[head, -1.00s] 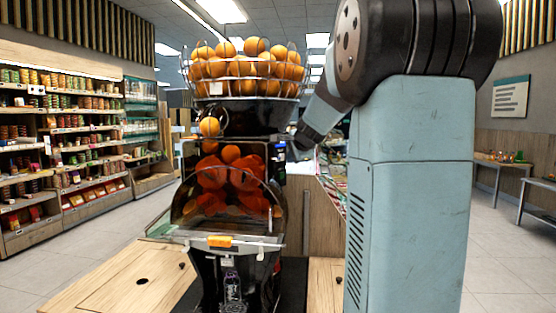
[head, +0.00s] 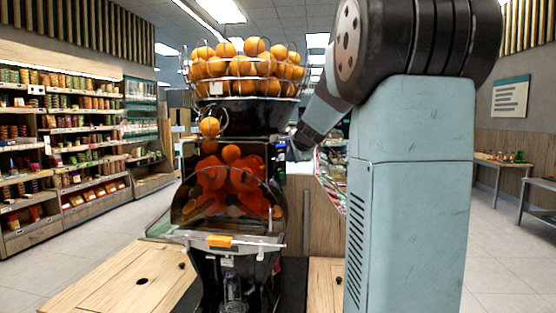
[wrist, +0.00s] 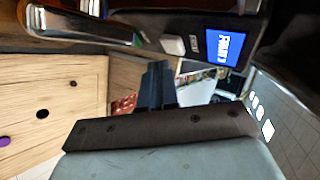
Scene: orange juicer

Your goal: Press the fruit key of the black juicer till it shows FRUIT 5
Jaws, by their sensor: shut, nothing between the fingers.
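The black juicer (head: 262,262) stands in the middle of the head view, with oranges in a wire basket on top and orange parts behind its clear front cover. In the wrist view its blue display (wrist: 228,47) is lit at the top right; the tilted text appears to read FRUIT 3, though the digit is small. Pale keys (wrist: 172,44) sit beside the display on the dark panel. My gripper (wrist: 155,82) is shut and empty, its dark fingers pointing toward the panel, apart from the keys in the picture.
A wooden counter (head: 110,285) surrounds the juicer's base. Store shelves (head: 60,140) line the left wall. Tables (head: 500,167) stand at the far right. Tiled floor is open on both sides.

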